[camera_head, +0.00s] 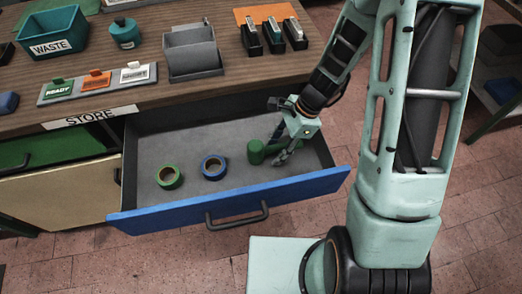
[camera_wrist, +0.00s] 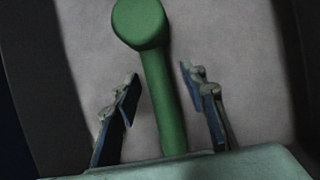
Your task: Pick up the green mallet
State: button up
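The green mallet (camera_head: 256,151) lies in the open drawer (camera_head: 225,207), toward its right side. In the wrist view its round head (camera_wrist: 139,22) is at the top and its handle (camera_wrist: 163,95) runs down toward the palm. My gripper (camera_head: 283,146) reaches down into the drawer over the mallet and hides part of the handle in the head view. In the wrist view the fingers of my gripper (camera_wrist: 158,78) are open, one on each side of the handle, with a gap on both sides.
A green tape roll (camera_head: 169,177) and a blue tape roll (camera_head: 214,167) lie left of the mallet in the drawer. The blue drawer front and side walls surround them. Above is the wooden bench top (camera_head: 150,93) with a grey holder (camera_head: 192,52), staplers (camera_head: 273,35) and a teal waste bin (camera_head: 52,32).

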jog(key=shift+c, duration=0.6)
grip_shut()
